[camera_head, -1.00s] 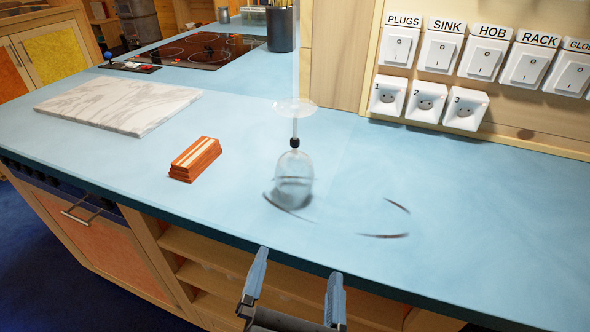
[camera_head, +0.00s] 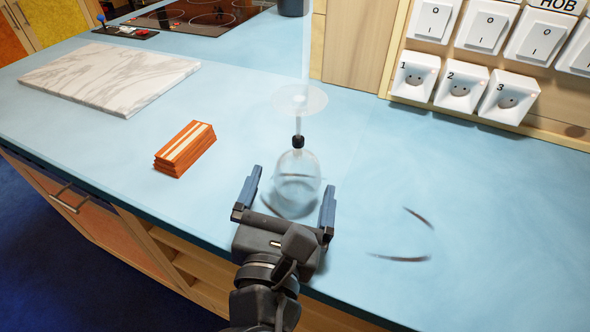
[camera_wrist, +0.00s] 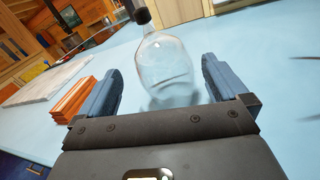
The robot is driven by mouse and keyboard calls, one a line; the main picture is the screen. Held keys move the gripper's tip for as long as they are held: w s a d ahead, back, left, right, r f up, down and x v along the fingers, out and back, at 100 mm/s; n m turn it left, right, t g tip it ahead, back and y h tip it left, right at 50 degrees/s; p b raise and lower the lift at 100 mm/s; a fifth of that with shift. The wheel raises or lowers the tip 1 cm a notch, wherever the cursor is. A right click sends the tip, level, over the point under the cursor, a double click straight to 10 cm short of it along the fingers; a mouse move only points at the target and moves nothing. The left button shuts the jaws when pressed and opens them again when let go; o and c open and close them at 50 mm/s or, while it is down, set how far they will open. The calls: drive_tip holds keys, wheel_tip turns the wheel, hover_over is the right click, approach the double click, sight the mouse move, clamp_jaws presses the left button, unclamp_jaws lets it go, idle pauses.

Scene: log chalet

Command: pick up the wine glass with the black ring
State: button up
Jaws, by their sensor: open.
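The wine glass (camera_head: 297,180) stands upside down on the blue counter, its bowl at the bottom and its clear foot on top. A black ring (camera_head: 298,141) sits around its stem just above the bowl. My gripper (camera_head: 290,190) is open, with one finger on each side of the bowl's near part. In the wrist view the bowl (camera_wrist: 165,68) stands between and just beyond the open fingers (camera_wrist: 160,85), apparently touching neither. The glass's foot is out of the wrist view.
A stack of orange-and-white striped pieces (camera_head: 185,150) lies left of the glass. A marble board (camera_head: 110,78) lies farther left, near the hob (camera_head: 200,14). Sockets (camera_head: 460,90) line the back wall at right. Dark curved marks (camera_head: 400,258) lie on the otherwise clear counter at right.

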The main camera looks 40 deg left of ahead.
sight(297, 175)
drive_tip(key=x, duration=0.4)
drive_tip(key=shift+f, duration=0.3)
drive_tip(key=shift+c, duration=0.2)
drive_tip(key=c, duration=0.6)
drive_tip(key=shift+c, duration=0.2)
